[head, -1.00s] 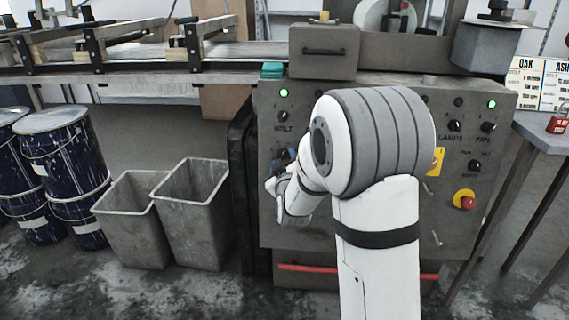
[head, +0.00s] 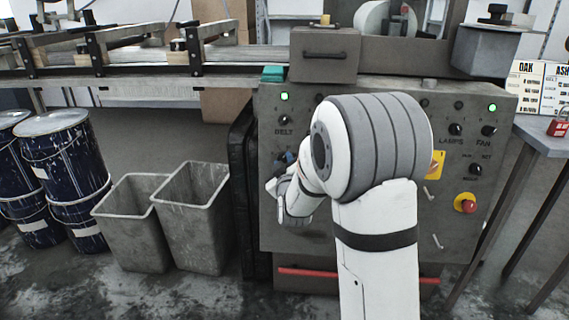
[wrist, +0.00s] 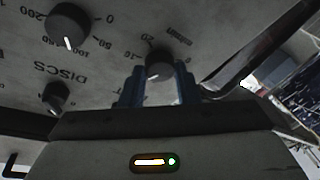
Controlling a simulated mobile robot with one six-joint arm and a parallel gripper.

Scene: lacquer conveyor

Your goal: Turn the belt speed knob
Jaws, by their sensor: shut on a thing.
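A dark round knob (wrist: 159,65) with a white pointer mark sits on the grey panel in the wrist view, beside upside-down markings that include 10, 20 and what looks like m/min. My gripper (wrist: 158,82) has its two blue fingers on either side of this knob and is shut on it. The pointer mark lies at the knob's lower edge in the picture. In the head view my gripper (head: 284,160) is at the left part of the control panel (head: 285,220), below the BELT switch (head: 284,120). The gripped knob is hidden there by my gripper and arm.
The DISCS knob (wrist: 70,25) and another dark knob (wrist: 57,97) are left of my gripper in the wrist view. A red emergency button (head: 467,204), LAMPS and FAN switches are on the panel's right. Two grey bins (head: 190,220) stand left of the cabinet.

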